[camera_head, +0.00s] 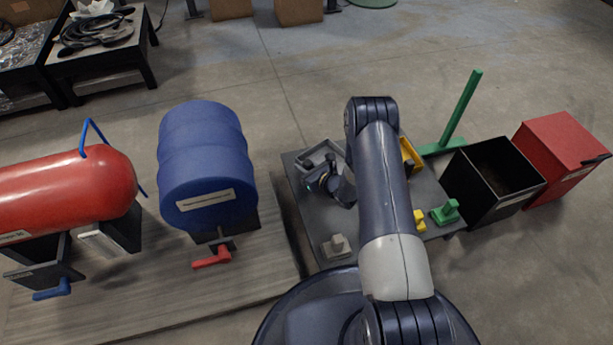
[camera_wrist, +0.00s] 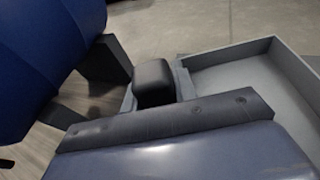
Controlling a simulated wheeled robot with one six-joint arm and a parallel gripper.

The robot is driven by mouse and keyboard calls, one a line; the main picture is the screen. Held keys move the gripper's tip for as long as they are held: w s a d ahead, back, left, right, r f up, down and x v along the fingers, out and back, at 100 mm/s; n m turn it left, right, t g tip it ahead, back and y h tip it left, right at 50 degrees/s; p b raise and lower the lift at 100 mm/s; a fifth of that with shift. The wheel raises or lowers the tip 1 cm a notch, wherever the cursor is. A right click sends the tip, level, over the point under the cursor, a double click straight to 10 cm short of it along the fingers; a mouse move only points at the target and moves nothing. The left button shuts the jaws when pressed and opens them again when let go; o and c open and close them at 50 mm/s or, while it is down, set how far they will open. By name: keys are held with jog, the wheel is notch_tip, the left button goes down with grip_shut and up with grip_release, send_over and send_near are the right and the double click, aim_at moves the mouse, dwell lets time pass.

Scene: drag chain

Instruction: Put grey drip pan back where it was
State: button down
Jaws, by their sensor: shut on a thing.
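The grey drip pan (camera_head: 312,160) is a shallow open tray over the left back part of the grey table (camera_head: 306,206). I cannot tell whether it touches the table. My gripper (camera_head: 322,182) is shut at the pan's near side, and my arm hides part of both. In the wrist view, the pan (camera_wrist: 240,78) shows its empty floor and walls on the right. A dark finger pad of my gripper (camera_wrist: 154,84) sits against a grey block at the pan's left end. The other finger is hidden.
A blue drum (camera_head: 206,150) with a red tap (camera_head: 212,257) and a red tank (camera_head: 65,190) lie on stands at left. A black bin (camera_head: 490,185) and red bin (camera_head: 562,155) stand right.

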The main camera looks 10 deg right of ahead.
jog(key=shift+f+b, duration=0.7)
jog(key=shift+f, duration=1.1)
jog(key=c, duration=1.1)
grip_release()
jog(key=shift+s+d+r, duration=0.1)
jog(key=shift+d+r, duration=0.05)
jog(key=shift+r, duration=0.05)
jog(key=p+v, duration=0.4)
jog(key=v, duration=0.7)
jog(key=shift+s+d+r, duration=0.1)
jog(key=shift+s, duration=0.15)
